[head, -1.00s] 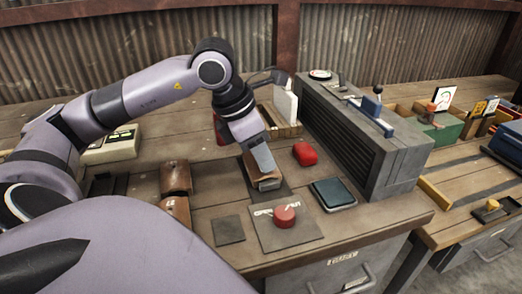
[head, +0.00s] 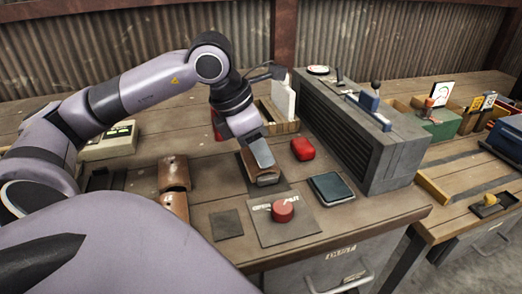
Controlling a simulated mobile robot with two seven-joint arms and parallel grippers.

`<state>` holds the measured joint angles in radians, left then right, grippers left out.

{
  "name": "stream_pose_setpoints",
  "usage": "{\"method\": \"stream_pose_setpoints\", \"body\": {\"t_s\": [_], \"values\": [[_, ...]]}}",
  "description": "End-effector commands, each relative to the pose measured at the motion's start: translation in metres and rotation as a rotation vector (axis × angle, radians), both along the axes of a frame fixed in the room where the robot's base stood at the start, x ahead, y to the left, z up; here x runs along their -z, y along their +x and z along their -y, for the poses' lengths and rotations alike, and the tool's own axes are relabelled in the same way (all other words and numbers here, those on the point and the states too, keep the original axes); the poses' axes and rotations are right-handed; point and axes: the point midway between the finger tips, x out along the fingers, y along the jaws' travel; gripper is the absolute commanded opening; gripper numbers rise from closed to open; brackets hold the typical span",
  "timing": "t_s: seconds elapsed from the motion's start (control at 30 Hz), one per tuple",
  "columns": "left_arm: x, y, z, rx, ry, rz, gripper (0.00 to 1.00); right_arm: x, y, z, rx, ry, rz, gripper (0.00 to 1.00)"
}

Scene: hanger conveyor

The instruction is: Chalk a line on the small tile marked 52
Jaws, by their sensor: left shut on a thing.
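My left gripper (head: 262,158) points down at a brown block-like thing (head: 247,164) on a dark square mat (head: 281,186), right of the table's middle. Its fingers are shut on this thing, and one finger hides part of it. A small dark square tile (head: 226,225) lies flat on the table near the front. No number 52 can be read on it or anywhere else in view. I cannot make out any chalk. My right gripper is not in view.
A red knob (head: 283,210) stands on a lettered plate (head: 265,235). Nearby are a dark flat pad (head: 331,187), a red rounded object (head: 302,149) and two brown holders (head: 173,172). A tall grey ribbed machine (head: 345,125) blocks the right side.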

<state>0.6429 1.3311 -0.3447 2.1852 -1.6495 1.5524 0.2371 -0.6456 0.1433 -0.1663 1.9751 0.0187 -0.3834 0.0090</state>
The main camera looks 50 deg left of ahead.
Motion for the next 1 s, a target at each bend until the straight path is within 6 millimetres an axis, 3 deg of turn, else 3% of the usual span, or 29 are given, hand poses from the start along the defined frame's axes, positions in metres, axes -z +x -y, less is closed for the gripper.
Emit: {"method": "stream_pose_setpoints", "body": {"t_s": [0.47,1.0], "values": [[0.002,0.002,-0.006,-0.005,0.007,-0.005,0.04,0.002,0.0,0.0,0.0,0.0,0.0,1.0],[0.004,-0.007,0.01,0.0,0.005,-0.009,0.04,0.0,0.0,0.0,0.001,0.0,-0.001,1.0]]}}
